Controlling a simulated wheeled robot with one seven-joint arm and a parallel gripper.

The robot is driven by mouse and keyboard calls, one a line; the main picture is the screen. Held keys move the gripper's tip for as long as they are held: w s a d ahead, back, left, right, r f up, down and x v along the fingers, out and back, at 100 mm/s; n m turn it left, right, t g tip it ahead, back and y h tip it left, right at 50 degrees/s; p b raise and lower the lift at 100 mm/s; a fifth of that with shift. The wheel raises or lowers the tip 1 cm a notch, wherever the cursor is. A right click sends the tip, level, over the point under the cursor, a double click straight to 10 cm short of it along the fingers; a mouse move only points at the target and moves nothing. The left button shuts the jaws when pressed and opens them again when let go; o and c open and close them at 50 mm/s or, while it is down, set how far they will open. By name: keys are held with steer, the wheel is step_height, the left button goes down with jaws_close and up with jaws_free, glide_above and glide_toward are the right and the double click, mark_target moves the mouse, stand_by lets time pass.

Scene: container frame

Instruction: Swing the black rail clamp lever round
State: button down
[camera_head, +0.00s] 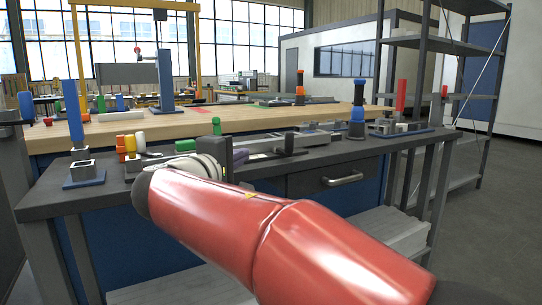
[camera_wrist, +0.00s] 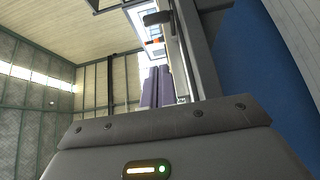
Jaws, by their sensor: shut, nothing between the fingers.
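My gripper (camera_wrist: 156,88) shows in the wrist view as two purple fingers side by side, shut with nothing between them. In the head view a grey rail fixture (camera_head: 312,137) lies on the bench to the right of my gripper, with a small black upright part (camera_head: 289,142). My arm and wrist hide part of this area.
The dark bench (camera_head: 374,150) has a drawer with a silver handle (camera_head: 342,179). A wooden-topped bench (camera_head: 240,118) is behind.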

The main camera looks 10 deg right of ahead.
steer(key=x, duration=0.6)
steer(key=p+x, duration=0.1)
steer(key=x, duration=0.3)
steer(key=shift+w+r, duration=0.15)
steer(key=shift+r, duration=0.1)
steer(key=shift+w+d, duration=0.2)
steer(key=shift+d, duration=1.7)
steer(key=shift+f, duration=0.1)
steer(key=shift+d+n+t+y+b, duration=0.25)
steer(key=shift+n+t+y+b, duration=0.05)
steer(key=shift+b, duration=0.1)
